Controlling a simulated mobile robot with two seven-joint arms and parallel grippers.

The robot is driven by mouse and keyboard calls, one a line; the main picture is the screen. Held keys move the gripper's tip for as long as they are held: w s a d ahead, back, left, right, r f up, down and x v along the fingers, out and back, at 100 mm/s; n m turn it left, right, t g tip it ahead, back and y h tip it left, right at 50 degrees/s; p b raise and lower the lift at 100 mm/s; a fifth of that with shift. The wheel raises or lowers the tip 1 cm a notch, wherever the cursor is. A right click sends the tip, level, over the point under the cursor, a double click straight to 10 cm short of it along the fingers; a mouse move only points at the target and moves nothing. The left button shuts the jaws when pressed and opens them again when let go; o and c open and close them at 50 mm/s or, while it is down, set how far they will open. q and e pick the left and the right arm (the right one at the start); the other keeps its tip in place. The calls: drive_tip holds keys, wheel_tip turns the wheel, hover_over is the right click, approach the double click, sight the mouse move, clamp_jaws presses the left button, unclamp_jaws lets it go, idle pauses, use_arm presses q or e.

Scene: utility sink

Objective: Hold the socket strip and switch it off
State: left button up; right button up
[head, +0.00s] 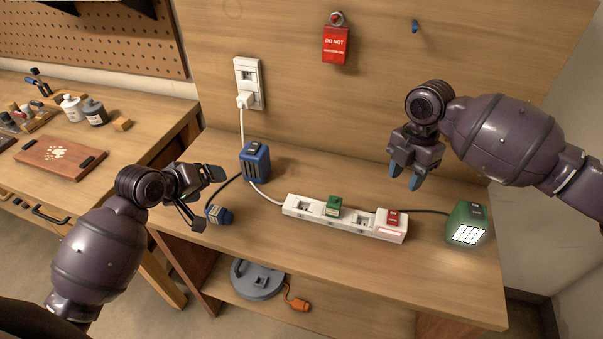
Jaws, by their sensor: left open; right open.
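A white socket strip (322,218) lies on the wooden bench. A green plug (334,205) sits in it, and a red rocker switch (392,217) is at its right end. The switch's on or off position is too small to tell. A white cord runs from the strip to a plug (245,100) in the wall outlet (250,75). My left gripper (205,200) is open and empty, left of the strip, above a loose blue plug (219,214). My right gripper (404,181) is open and empty, pointing down above and behind the strip's right end.
A blue boxy device (255,162) stands behind the strip's left end. A green lamp (466,223) with a lit panel stands at right. A red tag (336,45) hangs on the back panel. A grey round object (257,280) lies on the lower shelf. The bench front is clear.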

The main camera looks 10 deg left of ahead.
use_arm(q)
drive_tip(key=w+d+f+n+g, duration=0.1)
drive_tip(key=w+d+n+g, duration=0.15)
drive_tip(key=d, duration=0.35)
drive_tip(key=w+d+f+n+g, duration=0.1)
drive_tip(key=w+d+n+g, duration=0.15)
drive_tip(key=d, duration=0.45)
drive_tip(key=n+g+y, duration=0.4)
drive_tip(key=n, duration=0.1)
approach(301, 209)
wheel_tip(301, 209, down, 8)
drive_tip(key=shift+w+a+f, duration=0.1)
drive_tip(key=shift+w, duration=0.05)
